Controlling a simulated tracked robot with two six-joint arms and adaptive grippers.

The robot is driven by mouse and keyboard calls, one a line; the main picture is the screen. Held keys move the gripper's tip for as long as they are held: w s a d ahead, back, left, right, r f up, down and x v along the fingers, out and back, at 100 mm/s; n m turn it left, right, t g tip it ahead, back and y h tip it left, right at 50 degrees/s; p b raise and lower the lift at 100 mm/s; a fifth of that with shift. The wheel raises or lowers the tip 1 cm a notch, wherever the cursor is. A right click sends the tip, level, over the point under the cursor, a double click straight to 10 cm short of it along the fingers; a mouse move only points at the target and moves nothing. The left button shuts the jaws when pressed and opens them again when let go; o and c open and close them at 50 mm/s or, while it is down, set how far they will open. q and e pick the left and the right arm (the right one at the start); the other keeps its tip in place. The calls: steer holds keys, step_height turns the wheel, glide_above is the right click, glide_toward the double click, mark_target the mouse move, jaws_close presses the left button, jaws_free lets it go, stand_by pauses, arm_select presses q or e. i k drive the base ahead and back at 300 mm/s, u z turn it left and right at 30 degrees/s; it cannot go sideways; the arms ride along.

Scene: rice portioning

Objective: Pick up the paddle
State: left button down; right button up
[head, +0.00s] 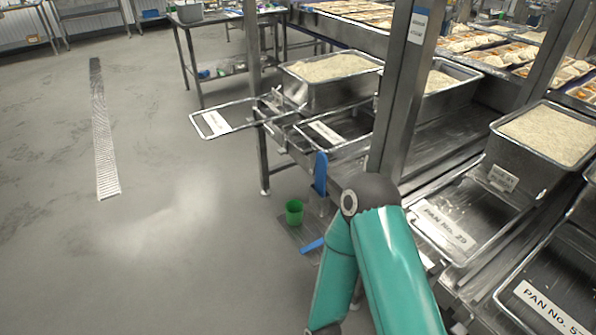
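A blue, flat, upright piece (320,173), which looks like a paddle, stands at the left edge of the steel bench, just left of my arm's elbow. A second blue piece (312,245) lies lower, beside the green cup (294,212); I cannot tell which of the two is the paddle or whether they belong together. A teal arm of mine rises from the bottom right, bends at a dark joint and drops out of the bottom edge. Its gripper is outside the picture. My other arm and gripper do not show.
Steel pans of rice (334,68) stand on the bench, with another rice pan (548,135) at right. Empty labelled pans (445,225) lie between. A steel post (404,90) rises behind my elbow.

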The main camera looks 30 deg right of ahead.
mark_target(322, 162)
steer(key=z, duration=0.15)
steer(key=i, duration=0.7)
steer(key=z, duration=0.55)
